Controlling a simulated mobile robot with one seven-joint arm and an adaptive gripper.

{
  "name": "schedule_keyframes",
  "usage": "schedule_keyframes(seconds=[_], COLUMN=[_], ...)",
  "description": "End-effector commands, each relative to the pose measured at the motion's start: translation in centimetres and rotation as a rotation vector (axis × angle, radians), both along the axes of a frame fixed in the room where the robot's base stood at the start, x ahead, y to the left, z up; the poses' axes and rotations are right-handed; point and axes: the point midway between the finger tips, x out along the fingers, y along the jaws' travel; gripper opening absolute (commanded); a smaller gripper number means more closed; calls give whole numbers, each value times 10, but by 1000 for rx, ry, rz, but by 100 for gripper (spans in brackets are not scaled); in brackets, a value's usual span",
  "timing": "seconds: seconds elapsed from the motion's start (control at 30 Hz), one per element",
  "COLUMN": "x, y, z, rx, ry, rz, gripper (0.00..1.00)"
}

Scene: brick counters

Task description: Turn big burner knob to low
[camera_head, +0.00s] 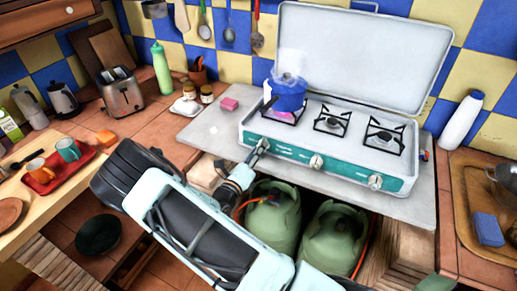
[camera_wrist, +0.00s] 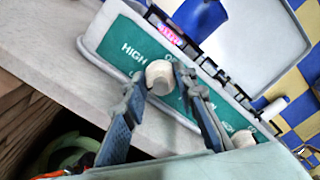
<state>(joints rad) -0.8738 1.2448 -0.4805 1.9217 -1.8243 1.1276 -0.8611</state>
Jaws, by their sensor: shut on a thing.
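The stove (camera_head: 290,150) is white with a teal front panel and an open lid. My gripper (camera_head: 257,152) is at the leftmost knob on that panel, which it largely hides in the head view. In the wrist view, my gripper (camera_wrist: 160,80) has one finger on each side of the pale round knob (camera_wrist: 159,77) and is shut on it. The panel there reads HIGH, with partly hidden lettering beside it. The left burner (camera_head: 284,116) glows pink-purple under a blue pot (camera_head: 287,93). The knob's exact setting cannot be read.
A middle knob (camera_head: 316,162) and right knob (camera_head: 376,181) sit farther along the panel. Green gas cylinders (camera_head: 272,220) stand below the counter. A pink sponge (camera_head: 229,104) lies left of the stove. A white bottle (camera_head: 461,120) stands to the right.

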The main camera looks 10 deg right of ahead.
Motion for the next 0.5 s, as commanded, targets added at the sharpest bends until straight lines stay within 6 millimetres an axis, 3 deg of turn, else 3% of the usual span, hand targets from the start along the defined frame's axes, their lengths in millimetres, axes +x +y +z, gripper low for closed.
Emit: schedule_keyframes(seconds=[0.5], x=[-1], y=[0], z=[-2], rx=[-31], ry=[26], rz=[0], gripper=[2])
